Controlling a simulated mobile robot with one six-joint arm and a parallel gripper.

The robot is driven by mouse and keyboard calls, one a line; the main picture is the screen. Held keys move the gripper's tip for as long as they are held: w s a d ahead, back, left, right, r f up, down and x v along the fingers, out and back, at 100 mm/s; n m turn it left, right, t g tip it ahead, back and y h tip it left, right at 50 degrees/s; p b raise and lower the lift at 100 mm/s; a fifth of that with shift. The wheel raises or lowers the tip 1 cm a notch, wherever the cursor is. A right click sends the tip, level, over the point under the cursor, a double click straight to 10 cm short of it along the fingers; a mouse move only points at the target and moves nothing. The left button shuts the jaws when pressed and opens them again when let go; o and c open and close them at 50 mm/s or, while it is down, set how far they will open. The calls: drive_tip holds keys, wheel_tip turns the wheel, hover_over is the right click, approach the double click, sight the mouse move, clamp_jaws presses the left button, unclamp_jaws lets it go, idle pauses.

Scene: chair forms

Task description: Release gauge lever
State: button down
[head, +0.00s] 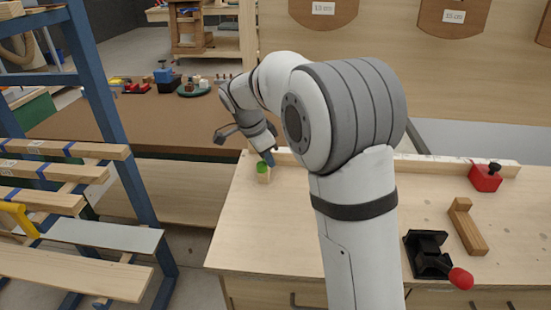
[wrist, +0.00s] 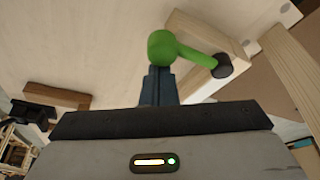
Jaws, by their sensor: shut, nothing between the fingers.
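The gauge lever is a green arm with a round green knob (wrist: 162,47) and a black pivot (wrist: 222,67), mounted on a light wooden block (wrist: 208,40). In the head view the green lever (head: 262,168) shows small at the bench's far left corner, on its block (head: 264,178). My gripper (head: 268,160) points down just at the lever. In the wrist view its dark fingers (wrist: 158,84) are together, with the knob right at their tips. The knob hides the very tips, and I cannot tell whether they touch it.
A wooden fence (head: 430,164) runs along the bench's back edge. A red block with a black knob (head: 486,177), an L-shaped wooden piece (head: 467,227) and a black clamp with a red handle (head: 430,256) are on the right. A blue rack (head: 100,110) stands left.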

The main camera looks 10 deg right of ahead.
idle(0.4)
wheel_tip(320, 180, up, 10)
drive_tip(key=shift+d+f, duration=0.25)
drive_tip(key=shift+d, duration=0.05)
idle(0.3)
